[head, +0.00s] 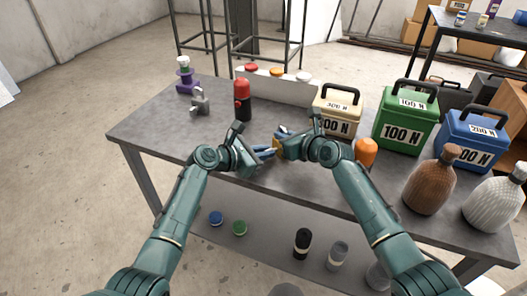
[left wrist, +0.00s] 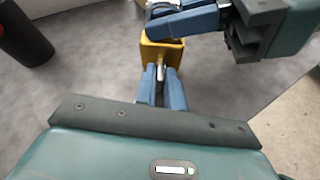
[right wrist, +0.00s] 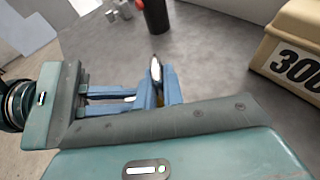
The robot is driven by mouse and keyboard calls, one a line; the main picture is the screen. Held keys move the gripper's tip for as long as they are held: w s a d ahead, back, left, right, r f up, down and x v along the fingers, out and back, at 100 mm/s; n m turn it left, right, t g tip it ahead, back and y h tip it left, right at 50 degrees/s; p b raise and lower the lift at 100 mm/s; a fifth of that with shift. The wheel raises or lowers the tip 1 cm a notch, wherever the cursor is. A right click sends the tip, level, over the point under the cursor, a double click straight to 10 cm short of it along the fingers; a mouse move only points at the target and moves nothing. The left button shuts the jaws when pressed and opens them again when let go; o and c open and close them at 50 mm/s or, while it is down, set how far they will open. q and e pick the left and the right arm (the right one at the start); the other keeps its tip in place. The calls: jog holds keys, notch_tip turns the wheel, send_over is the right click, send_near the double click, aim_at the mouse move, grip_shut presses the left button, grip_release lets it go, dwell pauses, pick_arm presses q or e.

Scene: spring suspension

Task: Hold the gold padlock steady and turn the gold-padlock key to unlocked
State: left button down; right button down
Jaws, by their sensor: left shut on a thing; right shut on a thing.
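The gold padlock (head: 277,147) is held between my two grippers above the grey table. In the left wrist view its gold body (left wrist: 162,50) is plain; in the right wrist view its silver shackle (right wrist: 155,68) sticks out between my right fingers. My right gripper (head: 283,136) is shut on the padlock. My left gripper (head: 267,152) is shut on the gold-padlock key, a small silver piece (left wrist: 160,72) at its fingertips, against the padlock. Most of the key is hidden by the fingers, and its turn angle cannot be told.
A red and black bottle (head: 243,100) and a grey piece (head: 199,102) stand to the left on the table (head: 160,125). Beige (head: 337,122), green (head: 403,132) and blue (head: 467,145) weights and an orange object (head: 366,152) stand to the right.

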pick_arm(q)
jog(key=shift+s+d+f+m+t+y, duration=0.1)
jog(key=shift+m+t+y, duration=0.25)
jog(key=shift+m, duration=0.35)
jog(key=shift+s+f+m+t+y, duration=0.15)
jog(key=shift+m+t, duration=0.3)
jog(key=shift+m, duration=0.25)
jog(key=shift+r, duration=0.1)
jog(key=c, duration=1.5)
grip_release()
jog(key=v, duration=1.2)
jog(key=shift+c, duration=0.2)
